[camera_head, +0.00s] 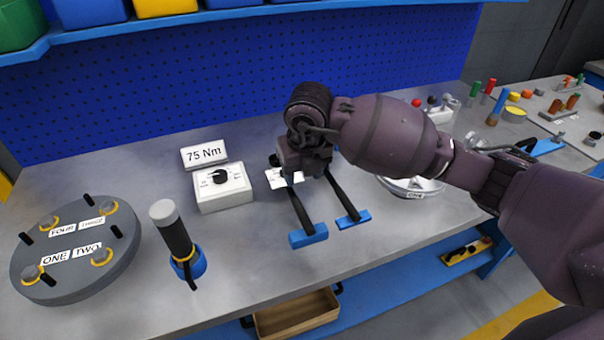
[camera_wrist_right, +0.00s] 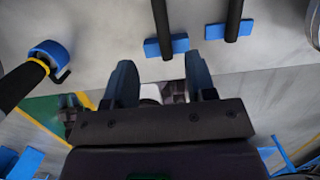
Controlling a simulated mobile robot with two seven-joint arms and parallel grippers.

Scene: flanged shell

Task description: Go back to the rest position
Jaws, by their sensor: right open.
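My right arm comes in from the right in the head view and reaches over the bench. Its gripper (camera_head: 302,158) is above the middle of the bench, by the upper ends of two black-handled tools with blue ends (camera_head: 307,235). The wrist largely hides the fingers there. In the right wrist view the two fingers of the gripper (camera_wrist_right: 161,75) stand apart, with nothing held between them. The blue ends (camera_wrist_right: 167,46) of the tools lie beyond the fingertips. My left gripper is in neither view.
A grey flanged disc (camera_head: 75,255) and a black-handled tool in a blue ring (camera_head: 177,238) stand at the left. A white dial box (camera_head: 222,187) sits behind, near a 75 Nm sign (camera_head: 204,153). A round part (camera_head: 412,188) is partly behind my arm. The front bench edge is clear.

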